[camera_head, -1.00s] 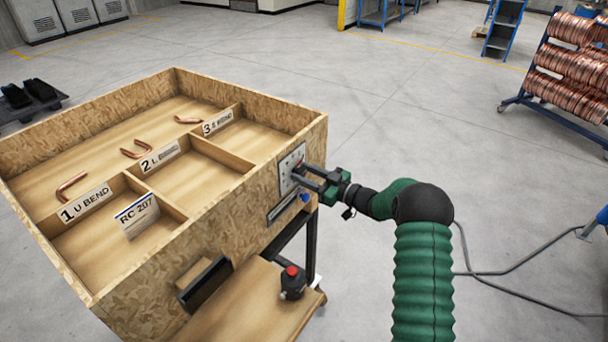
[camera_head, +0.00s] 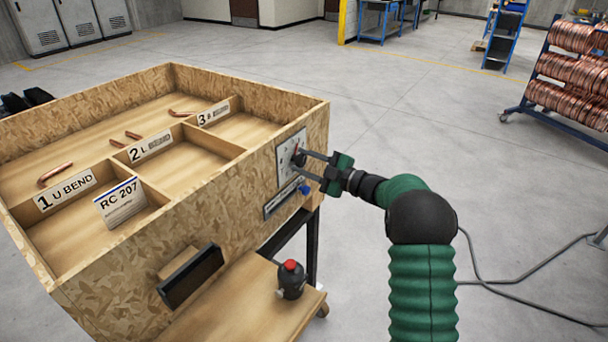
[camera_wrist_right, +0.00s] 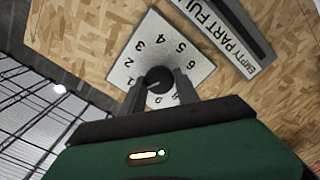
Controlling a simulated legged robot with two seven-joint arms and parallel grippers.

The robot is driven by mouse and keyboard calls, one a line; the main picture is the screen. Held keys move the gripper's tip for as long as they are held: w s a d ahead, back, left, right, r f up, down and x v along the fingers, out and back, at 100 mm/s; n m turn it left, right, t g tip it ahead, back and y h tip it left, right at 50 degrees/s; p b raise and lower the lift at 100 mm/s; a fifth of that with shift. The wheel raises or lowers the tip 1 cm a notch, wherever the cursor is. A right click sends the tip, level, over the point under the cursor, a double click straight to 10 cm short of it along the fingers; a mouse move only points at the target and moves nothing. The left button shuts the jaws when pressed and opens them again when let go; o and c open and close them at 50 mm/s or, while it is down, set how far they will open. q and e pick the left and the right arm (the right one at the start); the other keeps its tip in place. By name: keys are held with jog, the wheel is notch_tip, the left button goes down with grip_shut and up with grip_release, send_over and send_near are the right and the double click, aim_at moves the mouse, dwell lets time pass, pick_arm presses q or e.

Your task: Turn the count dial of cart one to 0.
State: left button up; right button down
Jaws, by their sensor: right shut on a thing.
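The count dial is a black round knob (camera_wrist_right: 159,80) on a white number plate (camera_wrist_right: 190,38), which also shows in the head view (camera_head: 285,150) on the right side of the wooden cart box (camera_head: 215,215). My right gripper (camera_wrist_right: 160,86) is shut on the knob, one finger on each side. In the head view my right gripper (camera_head: 302,164) reaches the plate from the right. A pale pointer line on the knob points left, a little downward, near the 1. The numbers 1 to 6 are readable; the fingers partly cover the lower numbers. My left gripper is not in view.
A label strip (camera_wrist_right: 232,40) reading EMPTY, PART, FULL sits beside the plate, near a blue knob (camera_head: 305,190). A black handle (camera_head: 190,277) and a red-topped button (camera_head: 291,280) are below. Copper bends lie in the box.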

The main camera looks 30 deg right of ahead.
jog(key=f+n+b, duration=0.1)
jog(key=n+b, duration=0.2)
jog(key=b, duration=0.1)
jog(key=shift+s+f, duration=0.1)
jog(key=shift+f, duration=0.05)
jog(key=shift+n+b, duration=1.2)
jog(key=shift+b, duration=0.25)
jog(key=c, duration=1.2)
grip_release()
jog(key=o, duration=0.3)
jog(key=shift+r, duration=0.35)
jog(key=shift+d, duration=0.1)
jog(key=v, duration=1.7)
jog(key=shift+b, duration=0.45)
